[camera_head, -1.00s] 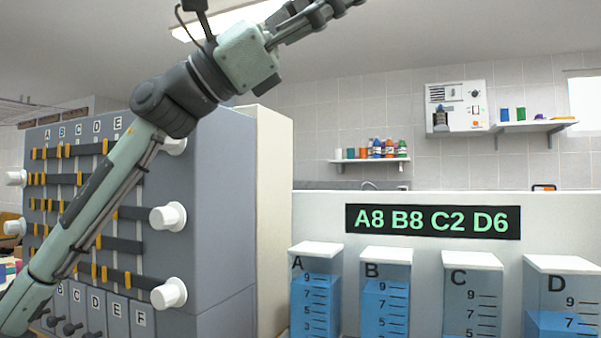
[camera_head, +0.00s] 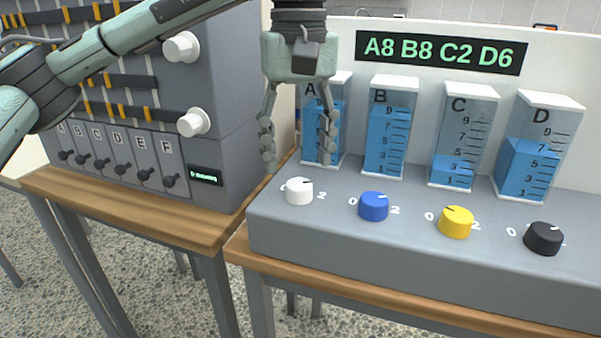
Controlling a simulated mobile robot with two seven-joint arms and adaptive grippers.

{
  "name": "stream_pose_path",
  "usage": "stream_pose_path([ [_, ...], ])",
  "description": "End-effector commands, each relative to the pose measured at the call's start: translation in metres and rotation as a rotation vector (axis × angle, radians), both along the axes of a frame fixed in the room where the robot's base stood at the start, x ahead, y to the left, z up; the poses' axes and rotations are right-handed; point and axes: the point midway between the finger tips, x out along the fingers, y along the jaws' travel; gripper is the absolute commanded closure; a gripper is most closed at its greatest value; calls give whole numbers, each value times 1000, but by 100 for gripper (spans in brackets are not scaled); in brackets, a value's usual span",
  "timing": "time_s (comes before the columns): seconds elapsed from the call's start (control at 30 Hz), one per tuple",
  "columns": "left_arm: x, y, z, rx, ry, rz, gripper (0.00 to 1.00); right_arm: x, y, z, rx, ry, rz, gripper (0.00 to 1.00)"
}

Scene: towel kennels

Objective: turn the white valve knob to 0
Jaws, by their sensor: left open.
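The white valve knob (camera_head: 299,191) sits at the left end of the grey console's sloped top, below tank A (camera_head: 321,130). A 0 mark shows partly at its left and a 2 at its right; its dark pointer line appears at the upper right of its top. My left gripper (camera_head: 298,162) hangs above the knob with its fingers pointing down. It is open and empty, its two fingers spread in front of tank A and apart from the knob. My right gripper is not in view.
Blue (camera_head: 374,206), yellow (camera_head: 456,222) and black (camera_head: 543,238) knobs stand in a row to the right. Tanks B (camera_head: 387,140), C and D stand behind them. A display (camera_head: 440,52) reads A8 B8 C2 D6. A grey cabinet (camera_head: 235,100) with white side knobs stands at the left.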

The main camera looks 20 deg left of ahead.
Motion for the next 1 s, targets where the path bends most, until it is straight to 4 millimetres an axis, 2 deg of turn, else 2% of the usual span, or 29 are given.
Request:
stream_pose_path([
  [0.1,0,0,-20,-1,2,1,44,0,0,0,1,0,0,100],
  [0.3,0,0,-42,-2,1,1,44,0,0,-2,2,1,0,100],
  [0.63,0,-1,-47,-4,-1,1,44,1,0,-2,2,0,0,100],
  [1.0,0,-1,-47,-4,0,1,89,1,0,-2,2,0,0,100],
])
